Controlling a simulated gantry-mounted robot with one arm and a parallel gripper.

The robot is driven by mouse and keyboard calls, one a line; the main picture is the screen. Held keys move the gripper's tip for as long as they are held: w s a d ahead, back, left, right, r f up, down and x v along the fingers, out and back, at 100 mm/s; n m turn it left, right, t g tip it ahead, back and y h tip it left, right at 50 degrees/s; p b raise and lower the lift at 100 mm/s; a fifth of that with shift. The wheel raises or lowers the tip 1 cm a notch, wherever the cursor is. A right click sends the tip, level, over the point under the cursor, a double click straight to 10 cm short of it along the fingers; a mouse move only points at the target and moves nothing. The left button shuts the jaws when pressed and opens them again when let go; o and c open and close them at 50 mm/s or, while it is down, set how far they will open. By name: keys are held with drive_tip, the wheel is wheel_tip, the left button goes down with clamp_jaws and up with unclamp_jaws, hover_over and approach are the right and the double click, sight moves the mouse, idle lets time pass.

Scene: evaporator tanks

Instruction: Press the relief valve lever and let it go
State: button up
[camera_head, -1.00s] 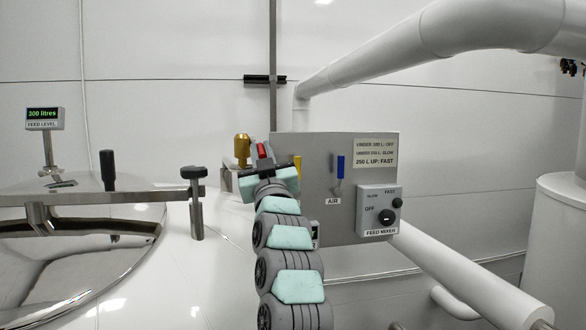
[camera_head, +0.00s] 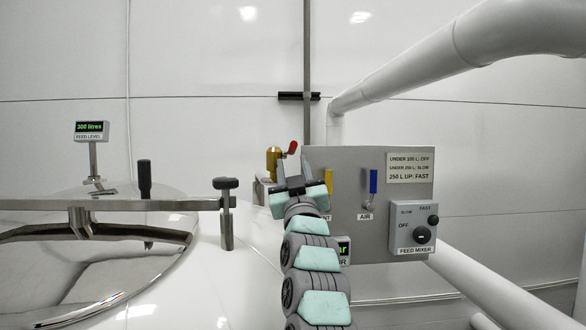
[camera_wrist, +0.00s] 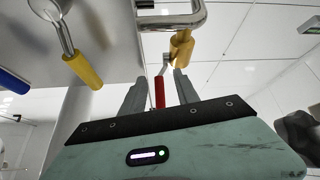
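The relief valve has a brass body (camera_head: 273,163) and a red lever (camera_head: 293,147) that angles up to the right in the head view. My gripper (camera_head: 294,170) is just below and in front of the lever, with its two grey fingers apart. In the wrist view, my gripper (camera_wrist: 158,88) is open, and the red lever (camera_wrist: 159,92) shows in the gap between the fingers. The brass body (camera_wrist: 181,48) is beyond the fingertips there. I see no clear contact between the fingers and the lever.
A grey panel (camera_head: 350,240) stands right of the valve, with a yellow handle (camera_head: 329,181), a blue air handle (camera_head: 373,181) and a feed mixer box (camera_head: 413,228). The yellow handle hangs close to my gripper in the wrist view (camera_wrist: 83,70). The tank lid clamp (camera_head: 226,212) is left.

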drive_tip(key=shift+s, duration=0.1)
drive_tip(key=b+v, duration=0.2)
drive_tip(key=v, duration=0.8)
drive_tip(key=shift+s+f, duration=0.25)
idle(0.3)
